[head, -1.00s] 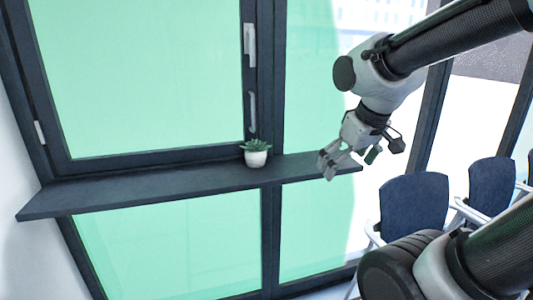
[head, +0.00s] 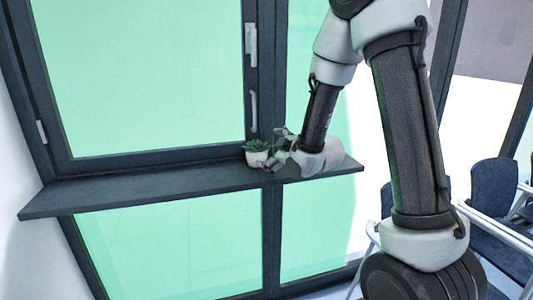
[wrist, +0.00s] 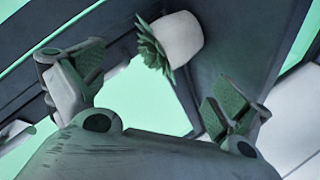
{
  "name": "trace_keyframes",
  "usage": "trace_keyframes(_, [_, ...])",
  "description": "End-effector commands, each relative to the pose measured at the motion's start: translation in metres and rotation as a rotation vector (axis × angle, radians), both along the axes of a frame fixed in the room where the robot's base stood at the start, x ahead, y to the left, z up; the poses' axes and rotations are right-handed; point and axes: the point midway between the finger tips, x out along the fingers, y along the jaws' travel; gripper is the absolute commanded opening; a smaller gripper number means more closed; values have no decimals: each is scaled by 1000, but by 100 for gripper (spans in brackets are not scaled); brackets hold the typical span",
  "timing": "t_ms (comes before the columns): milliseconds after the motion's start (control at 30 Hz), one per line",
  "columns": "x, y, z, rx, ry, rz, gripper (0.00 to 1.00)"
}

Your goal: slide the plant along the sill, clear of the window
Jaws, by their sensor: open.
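The plant (head: 257,150) is a small green succulent in a white pot. It stands upright on the dark sill (head: 130,193), near the right side of the window (head: 150,80) and below its handle. My gripper (head: 273,156) is just to the right of the plant, low over the sill. In the wrist view my gripper (wrist: 155,88) is open, its two fingers spread apart. The plant (wrist: 172,42) shows there beyond the fingertips, between their lines, and the jaws are empty. In the head view I cannot tell whether a finger touches the pot.
The window's upright handle (head: 252,45) is on its right frame, above the plant. The sill is bare to the left of the plant, up to the white wall (head: 20,240). Dark blue chairs (head: 495,185) stand at the right, away from the sill.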

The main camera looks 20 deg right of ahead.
Motion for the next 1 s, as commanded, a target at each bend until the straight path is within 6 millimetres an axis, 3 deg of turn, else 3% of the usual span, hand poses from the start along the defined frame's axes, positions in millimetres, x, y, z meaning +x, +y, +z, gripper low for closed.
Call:
trace_keyframes(200, [7,14,-11,-10,-81,50,100])
trace_keyframes(633, [10,17,-11,-9,-89,54,100])
trace_keyframes(1000, [56,35,-22,-8,-89,54,100])
